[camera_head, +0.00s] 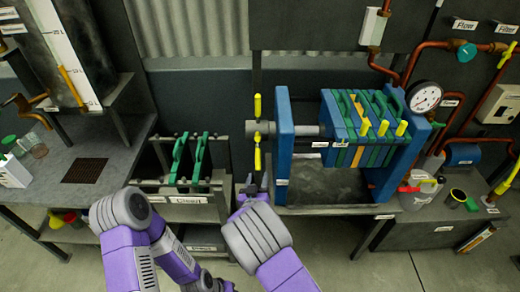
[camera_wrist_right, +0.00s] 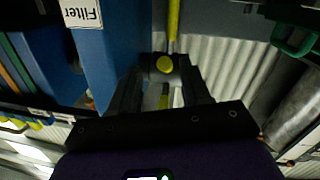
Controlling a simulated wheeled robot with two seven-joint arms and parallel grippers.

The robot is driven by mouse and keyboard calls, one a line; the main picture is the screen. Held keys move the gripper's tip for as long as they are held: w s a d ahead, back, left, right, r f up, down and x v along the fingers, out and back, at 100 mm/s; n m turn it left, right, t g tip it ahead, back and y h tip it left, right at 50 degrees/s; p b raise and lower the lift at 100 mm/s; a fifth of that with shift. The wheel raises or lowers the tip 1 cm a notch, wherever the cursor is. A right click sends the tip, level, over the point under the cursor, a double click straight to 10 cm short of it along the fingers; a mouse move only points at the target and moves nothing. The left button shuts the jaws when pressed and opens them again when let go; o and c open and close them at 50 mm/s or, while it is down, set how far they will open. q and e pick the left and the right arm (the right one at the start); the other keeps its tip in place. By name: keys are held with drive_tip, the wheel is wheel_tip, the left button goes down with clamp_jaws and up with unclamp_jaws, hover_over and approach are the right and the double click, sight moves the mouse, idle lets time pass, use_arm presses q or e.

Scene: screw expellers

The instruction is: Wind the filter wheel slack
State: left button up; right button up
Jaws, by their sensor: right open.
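The filter wheel (camera_head: 257,131) is a grey hub with yellow bars above and below it, on the left end of the blue filter press (camera_head: 285,125). My right gripper (camera_head: 254,183) is just below and in front of its lower bar. In the right wrist view the jaws (camera_wrist_right: 164,82) are open, and the wheel's yellow parts (camera_wrist_right: 165,64) show between and beyond the fingers. I cannot tell whether they touch. My left arm shows at the lower left of the head view, but its gripper is not visible.
Green-handled plates stand in a rack (camera_head: 182,184) left of the press. The press holds blue, green and orange plates. A bench (camera_head: 120,155) is at left. A gauge (camera_head: 424,97) and copper pipes are at right. A "Filter" label (camera_wrist_right: 81,13) is close beside the gripper.

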sight(257, 165)
drive_tip(key=shift+w+a+r+t, duration=0.3)
drive_tip(key=shift+a+r, duration=0.15)
drive_tip(key=shift+r, duration=0.25)
drive_tip(key=shift+w+r, duration=0.2)
drive_tip(key=shift+w, duration=0.05)
drive_tip(key=shift+w+d+b, duration=0.15)
drive_tip(key=shift+w+b, duration=0.1)
drive_tip(key=shift+w, duration=0.85)
drive_tip(key=shift+w+d+b, duration=0.2)
drive_tip(key=shift+w, duration=0.95)
drive_tip(key=shift+w+d+b, duration=0.15)
drive_tip(key=shift+w+b, duration=0.1)
drive_tip(key=shift+w, duration=0.85)
clamp_jaws()
